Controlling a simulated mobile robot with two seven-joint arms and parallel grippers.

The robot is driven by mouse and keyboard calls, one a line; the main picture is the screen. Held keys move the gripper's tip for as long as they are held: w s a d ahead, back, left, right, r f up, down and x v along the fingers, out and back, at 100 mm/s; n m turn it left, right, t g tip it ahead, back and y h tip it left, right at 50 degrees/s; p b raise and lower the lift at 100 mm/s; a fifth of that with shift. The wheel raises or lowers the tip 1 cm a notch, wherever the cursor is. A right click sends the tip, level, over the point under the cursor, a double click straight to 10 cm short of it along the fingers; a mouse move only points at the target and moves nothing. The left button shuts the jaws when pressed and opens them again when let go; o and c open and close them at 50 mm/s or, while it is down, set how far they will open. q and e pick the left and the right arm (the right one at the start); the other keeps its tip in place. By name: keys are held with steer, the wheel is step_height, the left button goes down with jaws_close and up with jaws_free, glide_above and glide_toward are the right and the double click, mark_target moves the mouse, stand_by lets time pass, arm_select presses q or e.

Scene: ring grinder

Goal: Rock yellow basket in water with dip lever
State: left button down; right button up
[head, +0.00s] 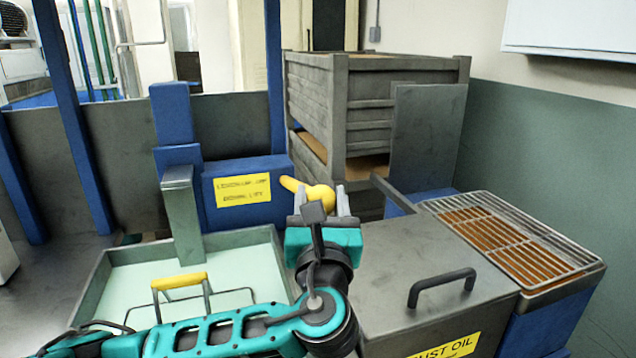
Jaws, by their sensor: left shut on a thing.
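The dip lever's yellow handle (293,185) sticks out from the blue housing with a yellow label. My left gripper (322,197) is shut on it, with its fingers at the handle's rounded end. The basket (180,282) shows a yellow grip on a thin wire frame. It is in the grey tank (98,290) of pale green water (150,262). My left arm hides the basket's lower part, so I cannot tell how deep it sits. My right gripper is not in view.
Stacked grey crates (400,100) stand behind. A grey upright (183,215) rises at the tank's back edge.

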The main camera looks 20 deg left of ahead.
arm_select(q)
steer(key=shift+f, duration=0.35)
steer(key=c, duration=0.8)
jaws_free()
steer(key=o, duration=0.3)
steer(key=shift+r, duration=0.1)
steer(key=shift+s, duration=0.1)
steer(key=p+v, duration=0.3)
steer(key=v, duration=1)
steer(key=shift+r, duration=0.15)
